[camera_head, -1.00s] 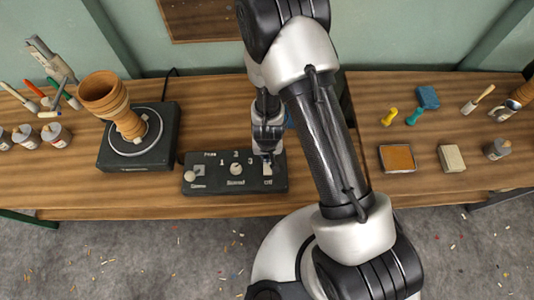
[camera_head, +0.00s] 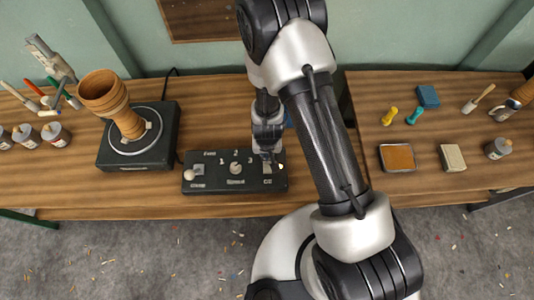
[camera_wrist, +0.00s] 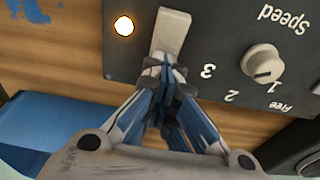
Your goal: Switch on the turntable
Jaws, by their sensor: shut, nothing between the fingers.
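The black control box (camera_head: 210,183) lies on the bench in front of the turntable (camera_head: 160,152). A wooden goblet drum (camera_head: 104,95) stands tilted on the turntable. At the box's right end is a pale rocker switch (camera_head: 267,169), also large in the wrist view (camera_wrist: 171,31). Beside it a small lamp (camera_wrist: 124,26) glows; it also shows in the head view (camera_head: 281,166). My gripper (camera_head: 267,158) is shut and empty, its tips (camera_wrist: 168,72) at the switch's near end in the wrist view; contact is unclear. The speed knob (camera_wrist: 262,63) sits beside the switch.
Paint pots (camera_head: 55,134) and tools stand at the left. An orange tray (camera_head: 397,158), a beige block (camera_head: 452,157), a blue sponge (camera_head: 428,96) and small yellow and teal pieces lie at the right. The bench front edge is clear.

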